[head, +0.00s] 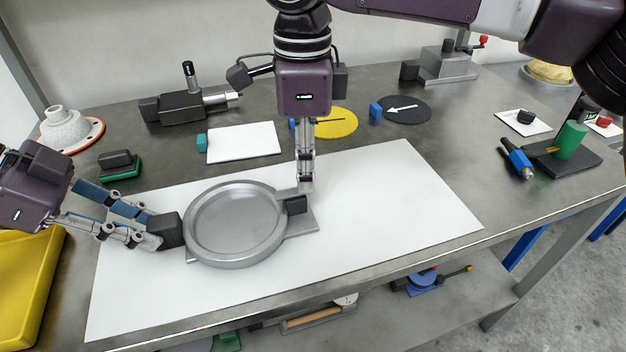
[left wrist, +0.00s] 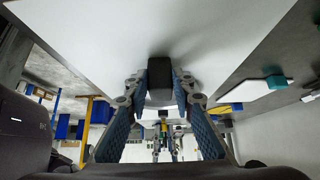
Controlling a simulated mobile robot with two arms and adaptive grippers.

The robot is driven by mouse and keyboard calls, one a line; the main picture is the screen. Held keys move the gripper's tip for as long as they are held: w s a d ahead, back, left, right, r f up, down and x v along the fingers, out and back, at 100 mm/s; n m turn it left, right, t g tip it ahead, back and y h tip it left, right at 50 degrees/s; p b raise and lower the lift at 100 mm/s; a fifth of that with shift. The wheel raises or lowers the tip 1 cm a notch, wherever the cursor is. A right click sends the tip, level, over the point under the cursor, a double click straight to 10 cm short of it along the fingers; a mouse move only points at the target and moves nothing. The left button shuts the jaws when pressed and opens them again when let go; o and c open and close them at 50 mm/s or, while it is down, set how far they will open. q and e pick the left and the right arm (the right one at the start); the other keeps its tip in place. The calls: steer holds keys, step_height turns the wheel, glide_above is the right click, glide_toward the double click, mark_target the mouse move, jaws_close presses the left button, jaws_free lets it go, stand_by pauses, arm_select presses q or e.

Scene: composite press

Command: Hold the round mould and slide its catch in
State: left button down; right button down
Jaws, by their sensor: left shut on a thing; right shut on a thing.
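The round grey mould (head: 230,262) lies flat on the white sheet, its shallow dish open upward. A dark block (head: 167,229) sits at its left side, and my left gripper (head: 158,232) is shut on this block. In the left wrist view the dark block (left wrist: 158,84) shows between the two fingers. At the mould's right is a flat grey plate (head: 303,226) with a small dark knob (head: 296,205), which looks like the catch. My right gripper (head: 304,188) comes down from above and is shut on the knob. Its fingers partly hide the knob, and any gap to the mould is unclear.
The white sheet (head: 400,210) is clear to the right. Behind it stand a white plate (head: 243,142), a yellow disc (head: 338,122), a black disc (head: 404,109) and a dark clamp (head: 180,106). A yellow tray (head: 28,285) is at the left; a blue-black tool (head: 518,160) lies at the right.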

steer(key=shift+s+a, duration=0.15)
steer(key=shift+a, duration=0.25)
steer(key=c, duration=1.7)
jaws_free()
steer(key=shift+c, duration=0.2)
steer(key=shift+d, duration=0.1)
step_height(320, 180, up, 12)
